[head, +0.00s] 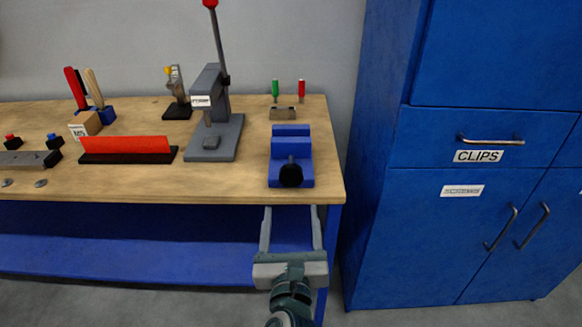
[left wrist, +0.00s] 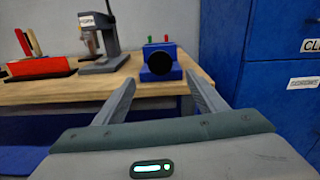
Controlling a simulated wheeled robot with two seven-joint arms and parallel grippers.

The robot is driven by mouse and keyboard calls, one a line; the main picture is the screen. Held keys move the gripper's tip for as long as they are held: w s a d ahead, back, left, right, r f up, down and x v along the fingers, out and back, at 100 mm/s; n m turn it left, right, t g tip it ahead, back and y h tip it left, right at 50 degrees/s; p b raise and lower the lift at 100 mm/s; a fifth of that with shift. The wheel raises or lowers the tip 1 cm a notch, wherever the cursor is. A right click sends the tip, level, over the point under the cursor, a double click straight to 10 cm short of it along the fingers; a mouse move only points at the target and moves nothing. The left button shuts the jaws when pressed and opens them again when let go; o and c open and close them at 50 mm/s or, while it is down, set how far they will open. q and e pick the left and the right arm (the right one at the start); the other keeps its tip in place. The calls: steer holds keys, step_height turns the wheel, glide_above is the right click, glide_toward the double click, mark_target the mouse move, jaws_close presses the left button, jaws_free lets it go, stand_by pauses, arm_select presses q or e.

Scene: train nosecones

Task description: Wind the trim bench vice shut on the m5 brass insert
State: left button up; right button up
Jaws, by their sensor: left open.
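The blue bench vice (head: 291,147) stands near the right front corner of the wooden bench. Its black round handle (head: 291,175) faces me at the bench's front edge. In the left wrist view the black handle (left wrist: 161,68) shows between and beyond my fingers, with the blue vice body (left wrist: 176,52) behind it. I cannot make out a brass insert in the jaws. My left gripper (head: 292,210) is open and empty, in front of the bench edge and below the handle, apart from it. It also shows open in the left wrist view (left wrist: 161,92). My right gripper is not in view.
A grey press (head: 213,125) with a red-knobbed lever stands left of the vice. Green and red handled tools (head: 288,95) stand behind the vice. Blue cabinets (head: 460,200) rise on the right. The bench front edge (head: 200,198) lies near my gripper.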

mark_target(291, 167)
arm_select(q)
steer(key=w+p, duration=0.2)
steer(key=w, duration=1.4)
steer(key=shift+w, duration=0.65)
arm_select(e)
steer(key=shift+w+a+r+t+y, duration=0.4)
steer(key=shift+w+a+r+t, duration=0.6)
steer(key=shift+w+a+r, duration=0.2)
arm_select(q)
steer(key=shift+c, duration=0.6)
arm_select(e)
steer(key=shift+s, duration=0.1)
